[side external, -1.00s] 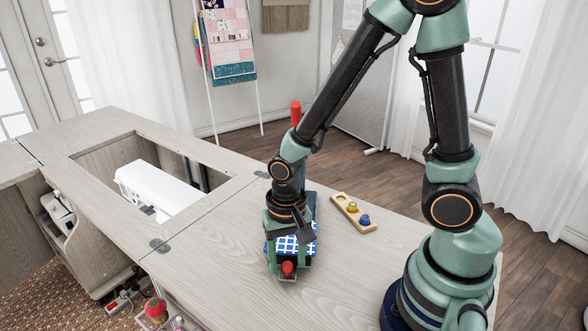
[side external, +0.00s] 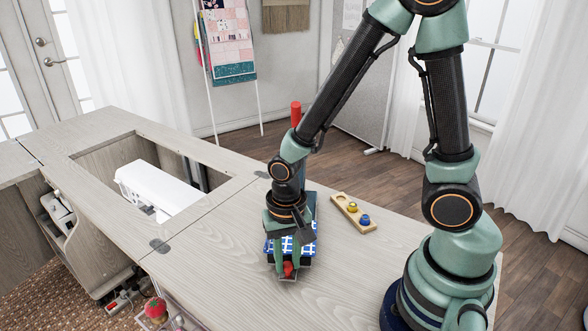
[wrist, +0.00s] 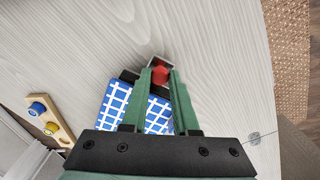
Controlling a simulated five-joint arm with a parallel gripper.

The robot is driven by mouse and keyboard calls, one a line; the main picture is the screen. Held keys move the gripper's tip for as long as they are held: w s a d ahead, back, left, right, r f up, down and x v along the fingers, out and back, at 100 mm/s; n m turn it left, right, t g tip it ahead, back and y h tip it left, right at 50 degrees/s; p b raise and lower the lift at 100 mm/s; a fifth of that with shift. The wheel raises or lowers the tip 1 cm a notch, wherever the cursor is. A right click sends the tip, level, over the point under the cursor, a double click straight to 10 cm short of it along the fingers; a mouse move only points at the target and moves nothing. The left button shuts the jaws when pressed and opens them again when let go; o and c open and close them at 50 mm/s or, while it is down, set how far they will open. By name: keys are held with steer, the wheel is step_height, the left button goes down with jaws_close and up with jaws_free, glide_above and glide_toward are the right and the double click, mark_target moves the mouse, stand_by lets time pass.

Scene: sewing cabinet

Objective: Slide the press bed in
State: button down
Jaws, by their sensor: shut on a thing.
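The press bed (side external: 306,244) is a blue pad with a white grid on a dark base, on the cabinet top below my wrist. It also shows in the wrist view (wrist: 113,104), partly covered by my fingers. A red knob (wrist: 160,75) sits at its near end; in the side view the knob (side external: 288,269) shows low between my fingers. My gripper (wrist: 157,82) points down and is shut on the red knob. A red upright handle (side external: 296,113) stands behind my forearm. The rest of the press is mostly hidden by my arm.
A wooden block with yellow and blue knobs (side external: 345,203) lies to the right of the press. A white sewing machine (side external: 157,187) sits in the cabinet opening at left. The cabinet top (side external: 210,285) is clear in front and left of the press.

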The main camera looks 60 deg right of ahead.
stand_by(0.9)
steer(key=w+d, duration=0.1)
steer(key=d, duration=0.1)
steer(key=w+d, duration=0.2)
steer(key=d, duration=0.1)
steer(key=w+d, duration=0.1)
steer(key=d, duration=0.1)
steer(key=shift+w+d, duration=0.3)
steer(key=shift+d, duration=0.1)
steer(key=c, duration=0.7)
jaws_free()
steer(key=shift+s, duration=0.1)
steer(key=shift+r, duration=0.1)
step_height(320, 180, up, 12)
steer(key=shift+f, duration=0.1)
